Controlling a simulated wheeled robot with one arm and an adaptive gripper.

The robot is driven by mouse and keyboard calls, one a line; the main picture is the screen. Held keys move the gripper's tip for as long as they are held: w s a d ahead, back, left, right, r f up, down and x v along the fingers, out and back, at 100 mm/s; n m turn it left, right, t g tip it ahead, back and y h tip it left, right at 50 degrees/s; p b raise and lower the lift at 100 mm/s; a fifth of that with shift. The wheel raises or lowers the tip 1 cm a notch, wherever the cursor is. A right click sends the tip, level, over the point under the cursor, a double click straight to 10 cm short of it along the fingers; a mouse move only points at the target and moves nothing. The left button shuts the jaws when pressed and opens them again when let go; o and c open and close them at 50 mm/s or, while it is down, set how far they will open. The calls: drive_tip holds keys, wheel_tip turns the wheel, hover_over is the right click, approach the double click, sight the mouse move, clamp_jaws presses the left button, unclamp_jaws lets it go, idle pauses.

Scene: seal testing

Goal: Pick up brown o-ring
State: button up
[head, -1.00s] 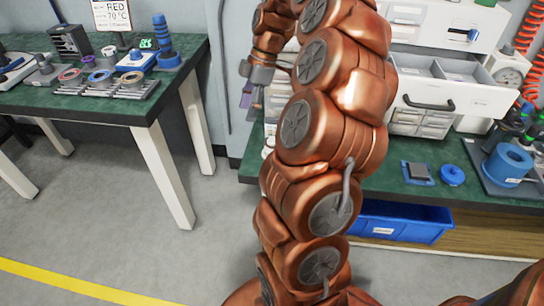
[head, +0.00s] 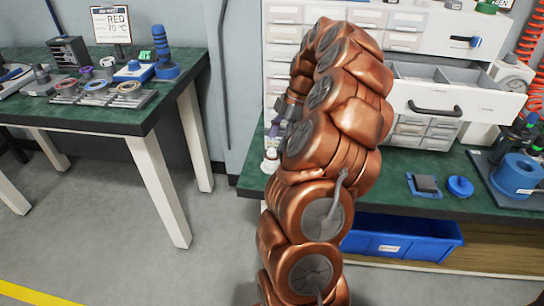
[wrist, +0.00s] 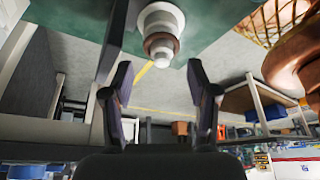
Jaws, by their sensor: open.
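In the wrist view a white stepped post (wrist: 160,18) hangs into the picture from the top, with a brown ring (wrist: 160,44) around it near its pale tip. This looks like the brown o-ring. My gripper (wrist: 163,78) is open, its two dark fingers apart and nothing between them. The post and ring lie just beyond the fingertips, between their lines, apart from both. In the head view a small whitish post (head: 271,155) stands at the left front corner of the right bench. My gripper there is mostly hidden behind my arm.
The right bench (head: 400,190) has a green top, an open drawer (head: 455,100) above it and a blue bin (head: 405,240) below. Floor between benches is clear.

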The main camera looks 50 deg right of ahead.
drive_tip(key=x, duration=0.4)
drive_tip(key=shift+s+b, duration=0.15)
drive_tip(key=shift+b, duration=0.15)
drive_tip(key=shift+c, duration=0.4)
drive_tip(key=c, duration=0.5)
